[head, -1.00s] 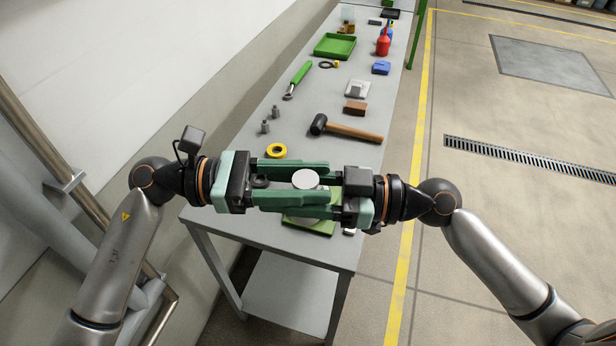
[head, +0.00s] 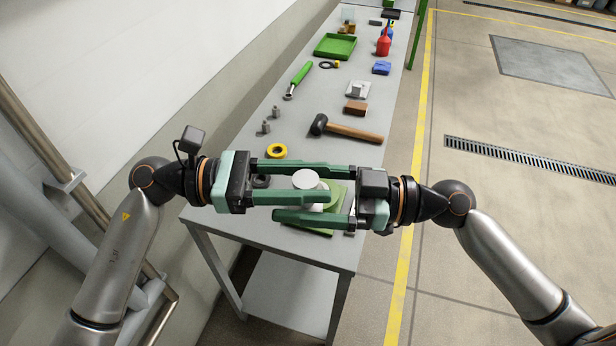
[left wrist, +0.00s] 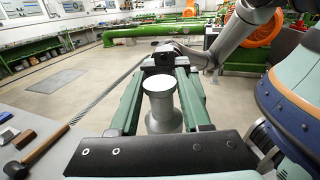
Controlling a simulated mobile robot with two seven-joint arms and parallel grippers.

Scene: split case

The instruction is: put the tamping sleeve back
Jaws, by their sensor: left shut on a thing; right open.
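The tamping sleeve appears to be the pale grey cylinder with a wide round top (head: 305,179). It stands upright between the fingers of my left gripper (head: 328,184), which is shut on it. In the left wrist view the sleeve (left wrist: 163,118) shows its disc top, narrower neck and wider lower body. My right gripper (head: 270,192) faces the left one from the right side. It is open, and its fingers overlap the left fingers in the head view. A bright green object (head: 335,212), perhaps the case, lies on the bench below, mostly hidden by the grippers.
The grey bench (head: 215,211) carries a yellow ring (head: 277,151), a dark ring (head: 261,181), a mallet (head: 345,130), a brown block (head: 355,108) and two small grey parts (head: 266,126). A green tray (head: 335,46) and red can (head: 383,43) stand farther back. A wall borders the left.

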